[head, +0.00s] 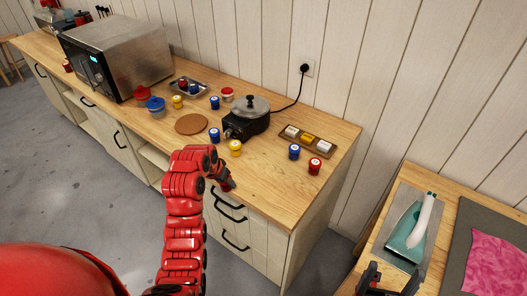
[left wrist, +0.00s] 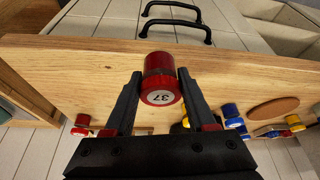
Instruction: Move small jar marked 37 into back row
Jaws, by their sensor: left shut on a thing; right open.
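In the left wrist view, a red jar (left wrist: 161,78) with a white label reading 37 on its lid is between the fingers of my left gripper (left wrist: 155,92). The gripper is shut on it, near the counter's front edge. In the head view my left gripper (head: 226,180) is over the front of the wooden counter (head: 265,185); the held jar is hidden or too small to tell there. My right gripper (head: 388,281) is open and empty at the bottom right. A red jar (head: 314,166) and a blue jar (head: 294,152) stand at the counter's right.
A yellow jar (head: 235,148) and a blue jar (head: 214,135) stand near a black cooker (head: 246,120). A wooden tray (head: 290,138) holds pale and yellow pieces. A metal tray (head: 203,91) holds jars. A round cork mat (head: 191,124) lies left. The counter's front right is clear.

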